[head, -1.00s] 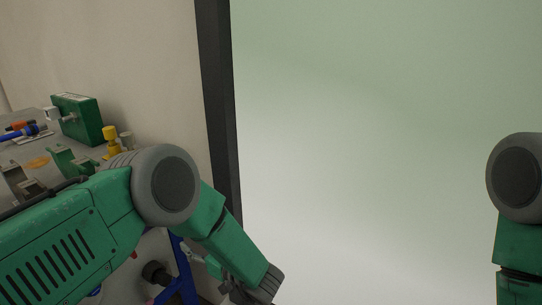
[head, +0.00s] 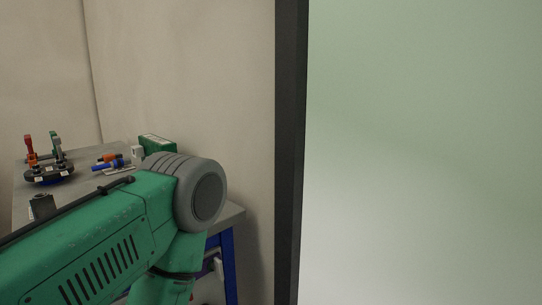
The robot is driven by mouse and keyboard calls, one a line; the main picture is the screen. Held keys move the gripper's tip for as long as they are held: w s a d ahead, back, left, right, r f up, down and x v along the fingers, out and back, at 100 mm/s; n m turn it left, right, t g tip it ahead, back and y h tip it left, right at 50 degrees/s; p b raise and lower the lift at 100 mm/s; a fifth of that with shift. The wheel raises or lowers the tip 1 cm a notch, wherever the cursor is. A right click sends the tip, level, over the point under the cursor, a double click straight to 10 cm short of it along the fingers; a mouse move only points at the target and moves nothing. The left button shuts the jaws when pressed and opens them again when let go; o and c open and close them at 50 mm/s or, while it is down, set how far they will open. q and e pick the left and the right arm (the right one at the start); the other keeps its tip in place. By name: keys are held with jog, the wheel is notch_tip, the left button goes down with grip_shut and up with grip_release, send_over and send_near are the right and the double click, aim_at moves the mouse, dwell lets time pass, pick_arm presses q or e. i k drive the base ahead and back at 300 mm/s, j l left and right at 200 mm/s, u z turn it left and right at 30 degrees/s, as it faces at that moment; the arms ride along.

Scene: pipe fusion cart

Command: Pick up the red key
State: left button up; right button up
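A small red upright piece (head: 29,146), which may be the red key, stands on a dark round holder (head: 48,175) at the far left of the grey cart top. A green upright piece (head: 55,142) stands beside it on the same holder. The red piece is too small to make out its shape. My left arm crosses the lower left of the head view, in front of part of the cart. Its gripper is below the picture edge. My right arm and gripper are out of view.
The grey cart top (head: 24,207) also carries a blue and orange tool (head: 107,164) and a green box (head: 156,144). A blue frame part (head: 229,262) stands under the cart. A dark post (head: 290,150) borders a pale greenish panel (head: 420,150) on the right.

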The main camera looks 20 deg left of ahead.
aim_at(27, 138)
jog(key=u, duration=2.15)
